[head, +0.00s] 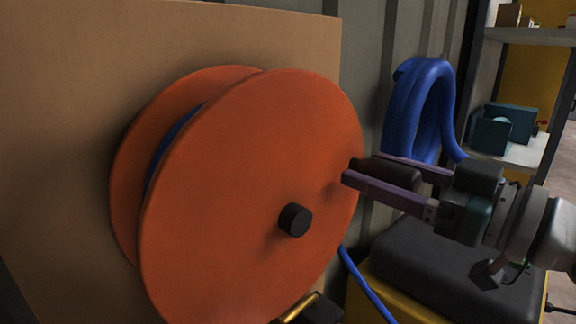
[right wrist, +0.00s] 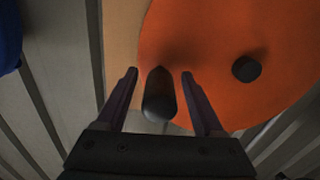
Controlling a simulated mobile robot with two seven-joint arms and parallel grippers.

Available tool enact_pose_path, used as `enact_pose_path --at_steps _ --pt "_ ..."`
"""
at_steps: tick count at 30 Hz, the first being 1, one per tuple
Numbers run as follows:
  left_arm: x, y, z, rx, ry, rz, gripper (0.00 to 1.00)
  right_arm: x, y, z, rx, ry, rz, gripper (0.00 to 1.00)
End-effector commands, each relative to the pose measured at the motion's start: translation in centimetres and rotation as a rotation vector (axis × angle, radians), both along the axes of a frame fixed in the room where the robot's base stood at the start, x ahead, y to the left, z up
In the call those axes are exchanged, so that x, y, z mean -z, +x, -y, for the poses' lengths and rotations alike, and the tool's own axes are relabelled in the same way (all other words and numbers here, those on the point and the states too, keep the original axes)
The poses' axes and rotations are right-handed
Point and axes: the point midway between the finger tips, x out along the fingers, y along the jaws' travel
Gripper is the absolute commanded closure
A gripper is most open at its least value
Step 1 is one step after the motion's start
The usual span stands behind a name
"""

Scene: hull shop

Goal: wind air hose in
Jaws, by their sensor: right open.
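A large orange hose reel (head: 235,190) stands against a tan board, with a black hub knob (head: 295,220) at the middle of its front disc. A little blue hose (head: 172,140) shows between its two discs. A black crank handle (head: 392,174) sticks out near the disc's right edge. My right gripper (head: 362,168) is open, its purple fingers on either side of the handle. In the right wrist view the handle (right wrist: 158,96) lies between the open fingers (right wrist: 160,72), with gaps on both sides. My left gripper is not in view.
Blue hose (head: 362,283) runs down below the reel at right. A blue coil (head: 415,110) hangs on the grey ribbed wall. A black and yellow case (head: 430,265) stands below my right gripper. A shelf (head: 530,155) with teal items is at the right.

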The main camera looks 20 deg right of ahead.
Motion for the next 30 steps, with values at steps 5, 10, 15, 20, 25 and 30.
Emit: enact_pose_path --at_steps 5,10,15,20,25,30 --pt "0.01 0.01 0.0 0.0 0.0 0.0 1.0 0.01 -0.02 0.01 0.0 0.0 0.0 0.35" --pt "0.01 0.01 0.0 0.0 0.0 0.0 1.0 0.0 -0.01 0.02 0.0 0.0 0.0 0.54" --pt "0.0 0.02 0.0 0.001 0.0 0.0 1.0 -0.01 -0.02 0.02 0.0 -0.001 0.0 0.73" --pt "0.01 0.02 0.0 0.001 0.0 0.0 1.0 -0.01 -0.02 0.02 0.0 -0.001 0.0 0.91" --pt "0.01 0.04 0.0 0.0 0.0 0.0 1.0 -0.01 -0.03 0.01 0.0 -0.001 0.001 1.0" --pt "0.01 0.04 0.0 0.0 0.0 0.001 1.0 -0.02 -0.03 0.01 0.0 -0.001 0.001 1.0"
